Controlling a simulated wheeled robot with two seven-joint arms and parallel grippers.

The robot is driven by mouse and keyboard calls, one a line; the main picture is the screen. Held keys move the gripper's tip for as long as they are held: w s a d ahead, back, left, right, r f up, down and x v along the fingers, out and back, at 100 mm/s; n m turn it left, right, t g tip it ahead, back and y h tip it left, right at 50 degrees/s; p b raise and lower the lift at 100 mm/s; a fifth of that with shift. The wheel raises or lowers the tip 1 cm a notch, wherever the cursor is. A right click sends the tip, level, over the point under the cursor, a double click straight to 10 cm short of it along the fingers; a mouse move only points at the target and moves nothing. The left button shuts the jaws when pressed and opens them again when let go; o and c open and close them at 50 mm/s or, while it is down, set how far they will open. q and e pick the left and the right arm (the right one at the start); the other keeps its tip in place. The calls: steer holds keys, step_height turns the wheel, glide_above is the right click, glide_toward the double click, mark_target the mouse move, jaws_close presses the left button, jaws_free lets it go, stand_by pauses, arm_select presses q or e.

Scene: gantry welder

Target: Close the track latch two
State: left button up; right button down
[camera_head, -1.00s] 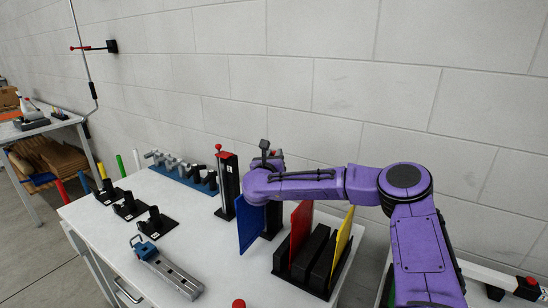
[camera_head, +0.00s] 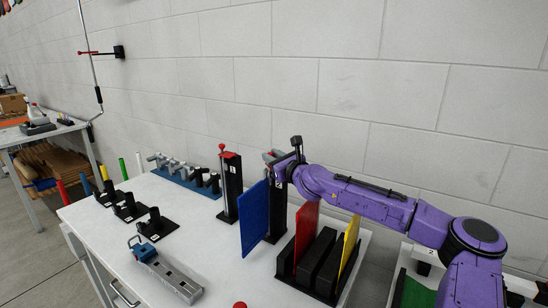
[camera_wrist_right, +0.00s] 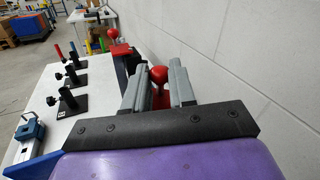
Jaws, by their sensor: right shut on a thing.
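Two black latch posts stand near the wall end of the white table. The left post (camera_head: 232,185) has a red top and a red ball knob (camera_head: 222,147) on a rod; both also show at the left in the right wrist view. The second post (camera_head: 277,218) is partly hidden behind a blue panel and my arm. My right gripper (camera_head: 271,157) is at the top of this second post. In the right wrist view its grey fingers (camera_wrist_right: 158,78) are shut on a red ball knob (camera_wrist_right: 158,73). My left gripper is out of view.
A blue panel (camera_head: 254,220), a red panel (camera_head: 305,230) and a yellow panel (camera_head: 349,243) stand upright close below my right arm. Black holders (camera_head: 128,210) and a grey rail device (camera_head: 165,271) lie to the left. The wall is close behind.

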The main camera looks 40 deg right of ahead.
steer(key=n+y+p, duration=0.2)
steer(key=y, duration=0.1)
steer(key=n+y+p, duration=0.1)
steer(key=y, duration=0.1)
steer(key=shift+s+a+r, duration=0.25)
steer(key=shift+r, duration=0.15)
steer(key=y, duration=0.1)
steer(key=n+y+p, duration=0.2)
steer(key=shift+s+a+f+g, duration=0.15)
steer(key=shift+f+g, duration=0.1)
steer(key=shift+g, duration=0.05)
steer(key=shift+s+a+f+n+g+y+p, duration=0.1)
steer(key=shift+n+g+y+p, duration=0.2)
steer(key=shift+n+y, duration=0.3)
steer(key=shift+s+a+n+g+y+p, duration=0.15)
steer(key=shift+n+g+y, duration=0.2)
steer(key=shift+y, duration=0.45)
steer(key=c, duration=0.9)
jaws_free()
steer(key=shift+c, duration=0.2)
steer(key=shift+s+d, duration=0.1)
